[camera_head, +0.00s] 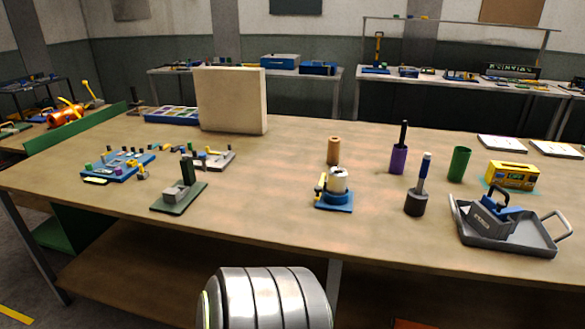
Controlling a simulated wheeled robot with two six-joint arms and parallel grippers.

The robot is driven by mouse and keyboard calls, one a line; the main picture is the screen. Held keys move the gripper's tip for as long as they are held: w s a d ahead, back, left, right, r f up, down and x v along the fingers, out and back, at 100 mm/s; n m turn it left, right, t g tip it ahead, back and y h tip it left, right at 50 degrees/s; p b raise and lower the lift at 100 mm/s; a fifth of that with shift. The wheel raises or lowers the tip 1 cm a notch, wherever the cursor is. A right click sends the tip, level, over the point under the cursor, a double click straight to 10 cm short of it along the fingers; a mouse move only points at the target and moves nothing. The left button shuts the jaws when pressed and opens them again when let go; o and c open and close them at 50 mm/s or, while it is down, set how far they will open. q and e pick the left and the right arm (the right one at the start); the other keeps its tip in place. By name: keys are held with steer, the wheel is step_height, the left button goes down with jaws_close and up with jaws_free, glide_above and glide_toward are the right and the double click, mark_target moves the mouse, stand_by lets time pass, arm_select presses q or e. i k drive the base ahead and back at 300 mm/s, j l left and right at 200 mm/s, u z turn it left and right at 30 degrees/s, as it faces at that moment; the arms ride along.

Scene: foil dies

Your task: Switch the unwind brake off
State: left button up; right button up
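Neither of my grippers is in view. A ribbed metal part of my own body is at the bottom centre, apart from the device.
The wooden table (270,190) has free room around the device. A brown cylinder (333,150) stands behind it. A grey block on a green plate (179,197) is to the left. A dark cup (415,202) and a grey tray (548,247) are to the right.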

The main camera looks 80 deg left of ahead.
mark_target(318, 189)
steer(key=u, duration=2.25)
